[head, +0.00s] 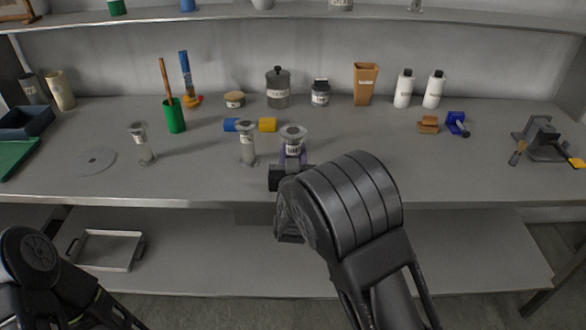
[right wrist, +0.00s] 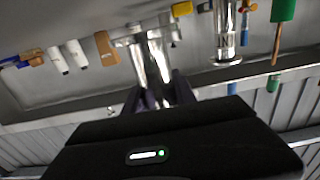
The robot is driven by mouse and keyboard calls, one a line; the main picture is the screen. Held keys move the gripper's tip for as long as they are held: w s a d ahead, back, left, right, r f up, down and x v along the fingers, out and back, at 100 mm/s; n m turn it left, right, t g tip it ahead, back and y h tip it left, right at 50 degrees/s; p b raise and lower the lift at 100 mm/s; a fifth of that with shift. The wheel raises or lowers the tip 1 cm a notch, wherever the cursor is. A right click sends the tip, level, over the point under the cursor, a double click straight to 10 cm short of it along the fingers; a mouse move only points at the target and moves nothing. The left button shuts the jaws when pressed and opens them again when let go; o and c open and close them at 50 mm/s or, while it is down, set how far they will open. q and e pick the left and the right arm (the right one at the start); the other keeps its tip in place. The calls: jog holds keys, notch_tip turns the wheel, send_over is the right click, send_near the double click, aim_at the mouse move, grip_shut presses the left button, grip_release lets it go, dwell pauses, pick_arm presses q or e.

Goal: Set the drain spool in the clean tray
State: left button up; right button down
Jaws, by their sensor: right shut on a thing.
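My right gripper (head: 289,172) is shut on a metal spool (head: 293,138) with flanged ends and a white label, too small to read. The spool stands upright in the jaws near the front of the bench. In the right wrist view the fingers (right wrist: 158,97) clasp the shiny spool (right wrist: 151,58). Two similar spools stand on the bench: one (head: 247,143) just left of the held one, another (head: 141,144) further left. A shallow pale tray (head: 105,233) lies on the lower shelf at left; no readable label marks it as clean. My left gripper is out of view.
A flat grey disc (head: 96,161), a green tray (head: 14,158) and a dark blue bin (head: 24,122) occupy the left end. A blue and yellow item (head: 267,124) lies behind the spools. Bottles and jars line the back. The front right bench is clear.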

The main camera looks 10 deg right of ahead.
jog(key=shift+f, duration=0.3)
notch_tip(320, 180, down, 4)
jog(key=shift+r, duration=0.15)
jog(key=shift+f, duration=0.25)
jog(key=shift+f, duration=0.15)
jog(key=c, duration=1)
grip_release()
